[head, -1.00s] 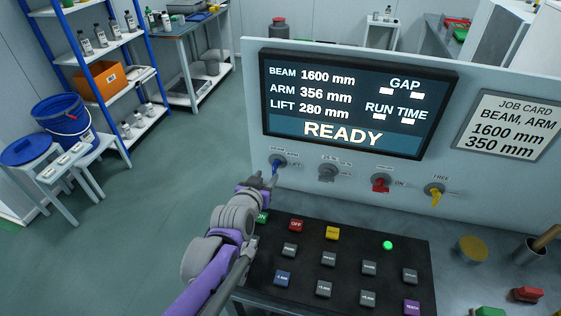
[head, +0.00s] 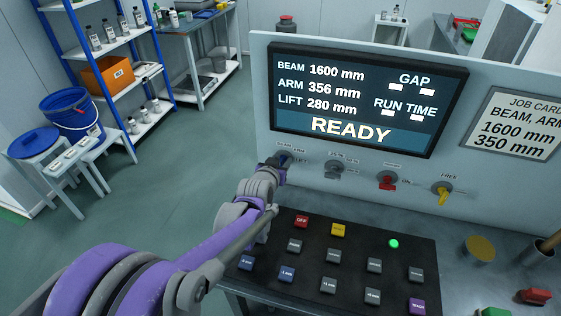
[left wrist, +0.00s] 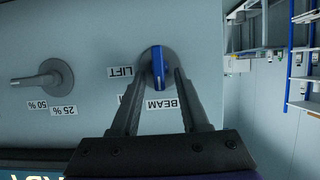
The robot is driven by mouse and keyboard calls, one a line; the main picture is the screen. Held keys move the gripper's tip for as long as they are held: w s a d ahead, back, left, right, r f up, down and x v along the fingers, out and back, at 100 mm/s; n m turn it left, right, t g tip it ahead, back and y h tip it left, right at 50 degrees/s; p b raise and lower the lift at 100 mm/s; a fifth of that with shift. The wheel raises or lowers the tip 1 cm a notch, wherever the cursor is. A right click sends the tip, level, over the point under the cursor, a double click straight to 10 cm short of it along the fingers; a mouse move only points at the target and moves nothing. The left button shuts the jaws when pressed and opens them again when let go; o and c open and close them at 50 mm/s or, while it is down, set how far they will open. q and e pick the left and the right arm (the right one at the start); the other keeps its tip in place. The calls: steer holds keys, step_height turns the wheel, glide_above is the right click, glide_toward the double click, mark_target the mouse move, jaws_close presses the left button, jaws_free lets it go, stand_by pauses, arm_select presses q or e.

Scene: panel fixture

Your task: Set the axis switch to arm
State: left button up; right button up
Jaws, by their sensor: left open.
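The axis switch, a round grey dial with a blue handle (left wrist: 159,66), shows in the left wrist view, where the panel appears upside down. The handle stands upright in that picture, its lower end towards the BEAM label (left wrist: 161,104). The LIFT label (left wrist: 120,71) is at its left; a label between them is mostly hidden by a finger. My left gripper (left wrist: 159,76) is open, one finger on each side of the handle; I cannot tell whether they touch it. In the head view my left gripper (head: 283,161) covers the switch. My right gripper is out of view.
The display (head: 365,100) reads BEAM 1600, ARM 356, LIFT 280 mm and READY. The job card (head: 518,123) reads BEAM, ARM, 1600 and 350 mm. A grey switch (head: 335,169), red switch (head: 387,181) and yellow switch (head: 442,192) sit to the right. A button board (head: 313,257) lies below.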

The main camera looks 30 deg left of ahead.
arm_select(q)
jaws_close()
